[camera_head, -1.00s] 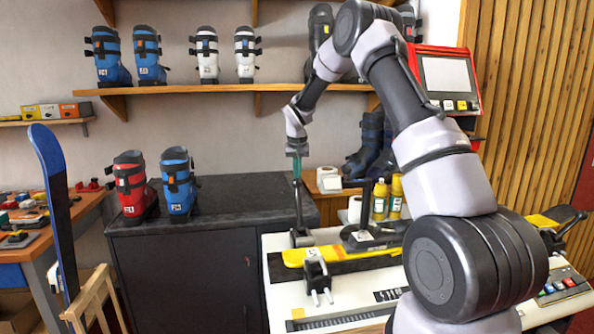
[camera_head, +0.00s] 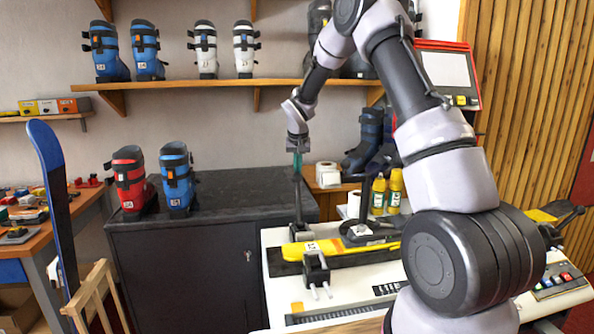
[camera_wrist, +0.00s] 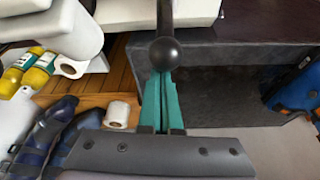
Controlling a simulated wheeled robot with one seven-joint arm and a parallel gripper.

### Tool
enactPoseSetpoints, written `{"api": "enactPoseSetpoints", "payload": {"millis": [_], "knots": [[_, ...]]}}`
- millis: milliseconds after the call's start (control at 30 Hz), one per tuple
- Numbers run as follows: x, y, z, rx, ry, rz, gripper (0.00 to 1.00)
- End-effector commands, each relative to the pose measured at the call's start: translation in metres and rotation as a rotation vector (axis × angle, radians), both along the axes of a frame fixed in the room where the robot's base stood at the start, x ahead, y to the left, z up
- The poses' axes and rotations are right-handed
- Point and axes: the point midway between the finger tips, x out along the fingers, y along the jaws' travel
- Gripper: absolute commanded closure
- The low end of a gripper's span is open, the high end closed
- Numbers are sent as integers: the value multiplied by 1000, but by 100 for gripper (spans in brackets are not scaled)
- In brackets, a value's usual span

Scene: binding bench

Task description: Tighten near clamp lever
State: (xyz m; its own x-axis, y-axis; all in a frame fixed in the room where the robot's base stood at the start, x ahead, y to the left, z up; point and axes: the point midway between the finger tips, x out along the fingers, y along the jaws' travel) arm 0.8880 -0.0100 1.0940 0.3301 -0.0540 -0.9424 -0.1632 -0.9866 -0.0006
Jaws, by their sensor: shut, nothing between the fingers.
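A black clamp lever (camera_head: 299,205) stands almost upright at the left end of the yellow ski (camera_head: 350,257) on the bench. My gripper (camera_head: 297,172), with teal fingers, points down at the top of this lever. In the wrist view the fingers (camera_wrist: 161,85) are together with nothing between them. The lever's black ball knob (camera_wrist: 165,53) lies at their tips and the shaft runs on beyond it. I cannot tell whether the tips touch the knob. A second upright black lever (camera_head: 365,200) stands farther right, on a round black base.
A black block with two prongs (camera_head: 316,270) stands in front of the ski. Yellow bottles (camera_head: 394,190) and paper rolls (camera_head: 327,174) stand behind. A dark cabinet (camera_head: 235,190) with boots is at left. My arm hides part of the bench's right side.

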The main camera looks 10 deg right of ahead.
Motion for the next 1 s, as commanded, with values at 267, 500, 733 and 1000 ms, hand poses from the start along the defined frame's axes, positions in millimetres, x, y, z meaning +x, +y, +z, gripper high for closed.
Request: {"api": "enactPoseSetpoints", "payload": {"millis": [267, 500, 733, 1000], "knots": [[-16, 1, 5, -2, -73, 4, 100], [-44, 1, 13, -1, -154, 2, 100], [-80, 1, 15, 0, -151, 2, 100], [-109, 1, 12, 0, -150, 1, 100]]}}
